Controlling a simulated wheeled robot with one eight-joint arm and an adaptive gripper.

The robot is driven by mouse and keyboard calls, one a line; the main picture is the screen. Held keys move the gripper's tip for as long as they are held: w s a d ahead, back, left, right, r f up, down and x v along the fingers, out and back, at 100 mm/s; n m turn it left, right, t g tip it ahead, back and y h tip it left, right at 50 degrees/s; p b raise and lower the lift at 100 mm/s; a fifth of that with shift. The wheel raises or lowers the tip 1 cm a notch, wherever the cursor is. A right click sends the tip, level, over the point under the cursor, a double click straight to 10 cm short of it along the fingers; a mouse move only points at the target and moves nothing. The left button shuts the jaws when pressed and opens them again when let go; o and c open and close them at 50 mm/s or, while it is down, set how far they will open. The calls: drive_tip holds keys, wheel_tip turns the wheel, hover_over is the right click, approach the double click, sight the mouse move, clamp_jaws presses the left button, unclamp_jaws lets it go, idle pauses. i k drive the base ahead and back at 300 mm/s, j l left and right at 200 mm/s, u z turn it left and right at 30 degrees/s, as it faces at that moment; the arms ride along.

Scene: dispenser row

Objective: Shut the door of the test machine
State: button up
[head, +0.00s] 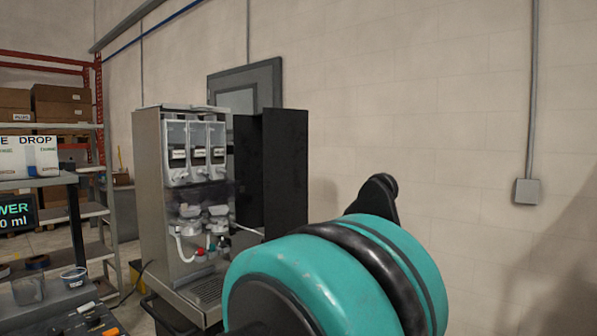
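The test machine (150,190) is a grey metal cabinet left of centre. Its front is open and shows several clear canisters (198,150) above mixing cups, tubes and a drip grille (207,288). Its door (285,175) appears as a tall dark panel standing open at the machine's right side, swung away from the front. My arm's large teal joint (305,285) fills the lower middle, in front of and to the right of the machine, and hides the area below the door. My gripper's fingers do not show.
A worktop at lower left holds small cups (74,277) and a dark device (85,320). Shelves with boxes (62,104) stand behind it at far left. A blank wall (440,110) with a conduit box (527,191) spans the right; no object stands before it except my arm.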

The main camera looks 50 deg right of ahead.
sight(271, 155)
drive_tip(key=l+u, duration=0.15)
drive_tip(key=l, duration=2.65)
drive_tip(key=l+u, duration=0.25)
drive_tip(key=l, duration=0.55)
drive_tip(key=l+u, duration=0.3)
drive_tip(key=l, duration=0.45)
